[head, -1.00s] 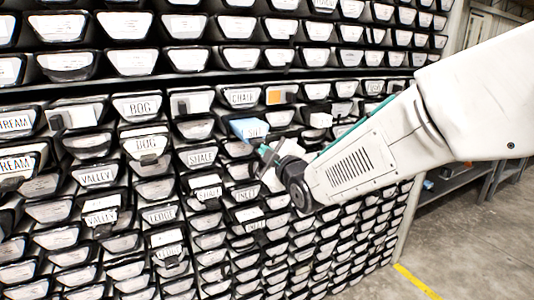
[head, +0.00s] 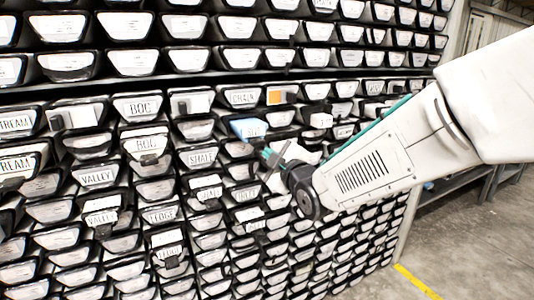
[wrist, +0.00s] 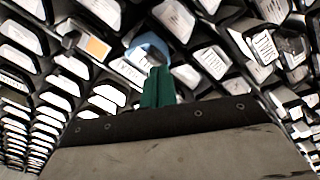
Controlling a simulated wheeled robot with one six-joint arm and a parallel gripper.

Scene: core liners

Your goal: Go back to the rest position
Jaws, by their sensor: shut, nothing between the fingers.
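My gripper (head: 266,153) is in front of the rack face in the head view, near the middle. Its green fingers also show in the wrist view (wrist: 158,88), together and with nothing between them. A light-blue-fronted liner (head: 248,128) sits in the rack just above and left of the fingertips. The same blue front shows in the wrist view (wrist: 147,47) behind the fingertips, partly hidden by them. I cannot tell whether the fingertips touch it. My white arm reaches in from the right.
The rack (head: 150,82) holds many dark liners with white labelled fronts, some with tags sticking out. One front carries an orange patch (head: 274,97). Open concrete floor (head: 455,240) with a yellow line (head: 416,282) lies at the lower right, beside a grey shelf.

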